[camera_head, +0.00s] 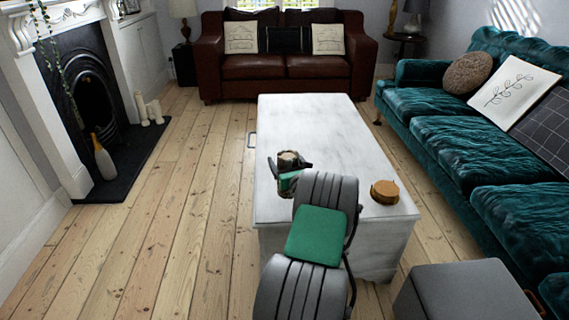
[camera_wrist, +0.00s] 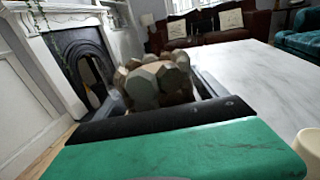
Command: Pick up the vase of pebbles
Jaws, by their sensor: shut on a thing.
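The vase of pebbles (camera_head: 288,158) is at the near left part of the white coffee table (camera_head: 318,125) in the head view. Its brownish-grey pebbles (camera_wrist: 155,82) show in the middle of the wrist view, just beyond the gripper's black and green body. My gripper (camera_head: 290,166) is shut on the vase, with a dark finger on each side of it. My arm and gripper hide the lower part of the vase. I cannot tell whether its base touches the tabletop.
A stack of round brown coasters (camera_head: 384,192) lies right of my arm on the table. A teal sofa (camera_head: 435,105) stands to the right and a grey stool (camera_head: 462,290) at the near right. The floor at left is clear toward the fireplace (camera_head: 92,95).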

